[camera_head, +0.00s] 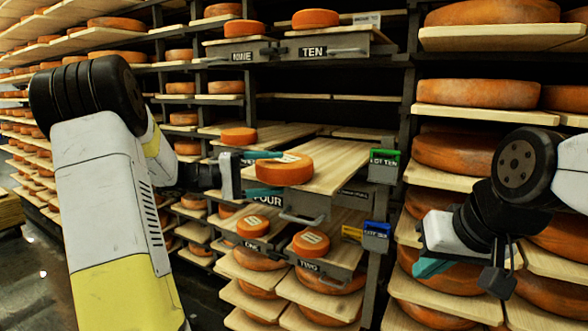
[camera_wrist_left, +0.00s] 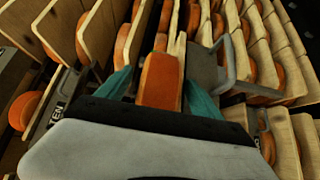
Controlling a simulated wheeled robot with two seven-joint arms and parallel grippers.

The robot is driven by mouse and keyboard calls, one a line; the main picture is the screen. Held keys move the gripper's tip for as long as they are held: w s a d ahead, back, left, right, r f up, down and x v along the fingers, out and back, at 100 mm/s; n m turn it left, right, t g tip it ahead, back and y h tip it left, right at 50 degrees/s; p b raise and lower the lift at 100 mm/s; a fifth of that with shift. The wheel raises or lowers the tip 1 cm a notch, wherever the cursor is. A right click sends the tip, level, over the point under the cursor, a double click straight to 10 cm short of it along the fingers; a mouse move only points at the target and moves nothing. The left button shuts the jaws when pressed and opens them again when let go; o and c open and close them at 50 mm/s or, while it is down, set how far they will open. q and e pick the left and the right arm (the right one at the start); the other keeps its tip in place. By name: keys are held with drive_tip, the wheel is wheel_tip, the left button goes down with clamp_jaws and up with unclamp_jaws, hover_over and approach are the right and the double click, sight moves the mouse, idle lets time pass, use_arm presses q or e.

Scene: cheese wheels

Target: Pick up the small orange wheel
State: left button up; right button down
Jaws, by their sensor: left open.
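The small orange wheel (camera_head: 288,170), with a pale label on top, lies on a pulled-out wooden shelf board (camera_head: 345,165). My left gripper (camera_head: 265,173) reaches in from the left, open, with one teal finger on the far side of the wheel and one on the near side. In the left wrist view the wheel (camera_wrist_left: 160,80) stands between the two teal fingers, with small gaps visible. Whether either finger touches it I cannot tell. My right gripper (camera_head: 432,267) hangs at the right, away from the wheel; its fingers are partly hidden.
Another small wheel (camera_head: 239,137) sits on the board to the left. Wheels labelled ONE (camera_head: 253,227) and TWO (camera_head: 310,242) sit on boards below. A wheel (camera_head: 315,19) rests on the TEN board above. Large cheese wheels (camera_head: 477,93) fill the right-hand racks.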

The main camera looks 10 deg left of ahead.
sight(272, 163)
use_arm(q)
clamp_jaws()
drive_tip(key=shift+r, duration=0.1)
idle(0.5)
drive_tip(key=shift+r, duration=1.55)
drive_tip(key=shift+s+r, duration=0.2)
drive_tip(key=shift+r, duration=0.05)
drive_tip(key=s+r, duration=0.1)
drive_tip(key=s, duration=1.4)
drive_tip(key=shift+s+a+r, duration=0.15)
drive_tip(key=shift+s+a, duration=0.1)
drive_tip(key=shift+s, duration=0.05)
